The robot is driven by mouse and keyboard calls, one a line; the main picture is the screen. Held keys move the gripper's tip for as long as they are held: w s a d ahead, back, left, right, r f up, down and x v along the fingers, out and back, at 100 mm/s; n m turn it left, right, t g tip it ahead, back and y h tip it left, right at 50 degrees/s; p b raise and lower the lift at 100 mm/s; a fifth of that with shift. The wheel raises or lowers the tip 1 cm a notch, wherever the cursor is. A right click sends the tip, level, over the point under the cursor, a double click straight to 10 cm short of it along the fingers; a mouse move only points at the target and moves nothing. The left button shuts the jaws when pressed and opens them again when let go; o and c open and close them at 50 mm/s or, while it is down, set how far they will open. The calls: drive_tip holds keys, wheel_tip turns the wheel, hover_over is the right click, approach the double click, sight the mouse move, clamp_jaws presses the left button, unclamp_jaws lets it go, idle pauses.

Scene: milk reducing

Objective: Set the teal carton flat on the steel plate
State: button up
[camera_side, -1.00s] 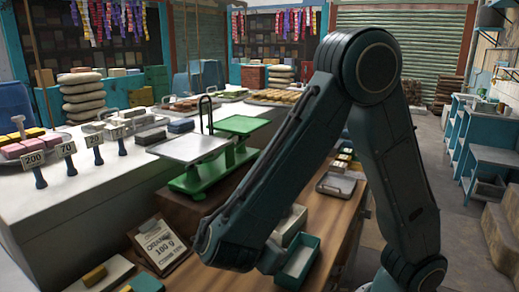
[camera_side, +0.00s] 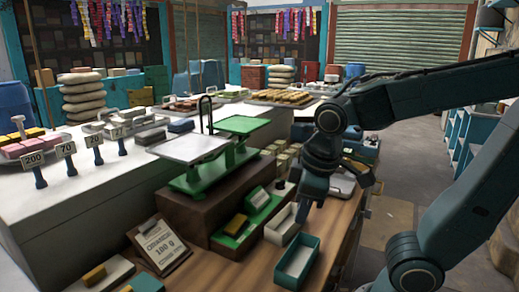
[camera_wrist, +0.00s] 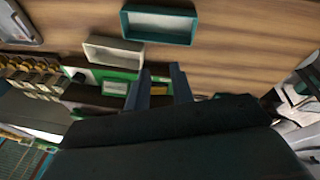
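The teal carton (camera_side: 312,264) is an open-topped box with a pale inside. It rests on the wooden bench at the front, and it also shows near the top of the wrist view (camera_wrist: 160,41). The steel plate (camera_side: 190,149) is the bare left pan of the green balance scale. My gripper (camera_side: 304,214) points down in the side view, behind the teal carton and near the white carton (camera_side: 279,226). In the wrist view its two fingers (camera_wrist: 160,88) stand apart with nothing between them.
The scale's other pan is green (camera_side: 243,125) and empty. A green tray with a yellow block (camera_side: 236,224) sits beside the white carton. Bare bench (camera_wrist: 245,45) lies beside the teal carton.

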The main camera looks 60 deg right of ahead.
drive_tip(key=shift+s+a+r+m+t+y, duration=0.15)
drive_tip(key=shift+s+r+m+t+y, duration=0.2)
drive_tip(key=shift+s+r+m+t, duration=0.45)
drive_tip(key=shift+s+a+r+m+t+y, duration=0.15)
drive_tip(key=shift+s+r+m+t+y, duration=0.2)
drive_tip(key=shift+s+r+m+t, duration=0.45)
drive_tip(key=o, duration=1.2)
drive_tip(key=shift+r, duration=0.1)
